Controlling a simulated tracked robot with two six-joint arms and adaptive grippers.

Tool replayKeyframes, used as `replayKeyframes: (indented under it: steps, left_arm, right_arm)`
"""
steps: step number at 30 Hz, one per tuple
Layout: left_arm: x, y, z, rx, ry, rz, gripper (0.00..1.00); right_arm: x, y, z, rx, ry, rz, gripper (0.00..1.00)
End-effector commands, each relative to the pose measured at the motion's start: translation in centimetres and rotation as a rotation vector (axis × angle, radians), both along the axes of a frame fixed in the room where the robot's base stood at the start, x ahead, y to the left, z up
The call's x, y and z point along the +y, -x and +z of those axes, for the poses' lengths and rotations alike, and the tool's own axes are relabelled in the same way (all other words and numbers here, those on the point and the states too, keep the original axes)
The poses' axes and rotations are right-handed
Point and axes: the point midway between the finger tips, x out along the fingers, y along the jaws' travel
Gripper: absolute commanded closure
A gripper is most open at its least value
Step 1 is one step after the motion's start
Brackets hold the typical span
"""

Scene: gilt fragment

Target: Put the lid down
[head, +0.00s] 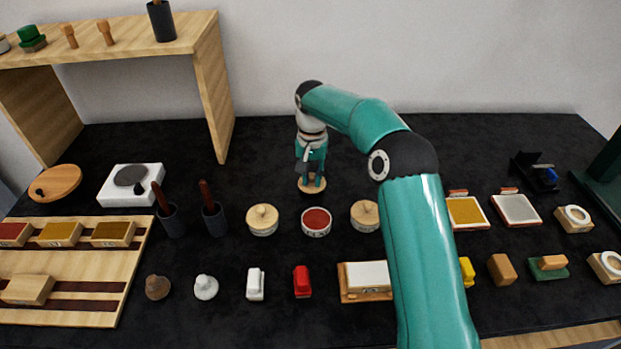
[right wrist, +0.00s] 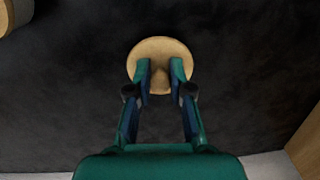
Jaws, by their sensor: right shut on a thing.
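My right gripper (head: 311,175) points down and is shut on the knob of a round wooden lid (head: 312,187). In the right wrist view the gripper (right wrist: 160,78) holds the pale lid (right wrist: 160,48) by its middle, over the black table. The lid is on or just above the table; I cannot tell which. An open round pot with red content (head: 316,222) stands in front of it, apart from the lid. Two similar pots with lids on stand beside it, one left (head: 262,219) and one right (head: 365,216). My left gripper is not in view.
A wooden shelf (head: 225,100) stands at the back left. Dark cups with brushes (head: 213,218) stand left of the pots. Small blocks, including a red one (head: 302,282), line the front. The black table (head: 265,150) is bare around the lid.

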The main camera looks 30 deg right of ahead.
Motion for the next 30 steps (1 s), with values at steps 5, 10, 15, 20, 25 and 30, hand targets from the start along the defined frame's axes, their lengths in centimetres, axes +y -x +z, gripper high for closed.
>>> replayKeyframes:
  steps: [5,10,15,20,25,30]
  left_arm:
    - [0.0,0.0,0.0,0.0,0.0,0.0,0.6]
    - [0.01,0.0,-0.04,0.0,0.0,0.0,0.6]
    - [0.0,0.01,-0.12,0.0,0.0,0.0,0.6]
    - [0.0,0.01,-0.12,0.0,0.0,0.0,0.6]
    - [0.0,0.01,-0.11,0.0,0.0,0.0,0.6]
    - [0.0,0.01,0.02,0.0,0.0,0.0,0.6]
  right_arm:
    - [0.0,-0.01,-0.56,-0.001,0.0,0.0,1.0]
    - [0.0,-0.01,-0.6,-0.001,0.0,0.0,1.0]
    - [0.01,-0.02,-0.78,-0.001,0.0,0.0,0.67]
    - [0.02,-0.01,-0.79,0.0,0.0,0.001,0.55]
    - [0.04,-0.02,-0.77,0.0,0.0,0.001,0.55]
    - [0.05,-0.08,-0.07,-0.002,0.001,0.001,0.55]
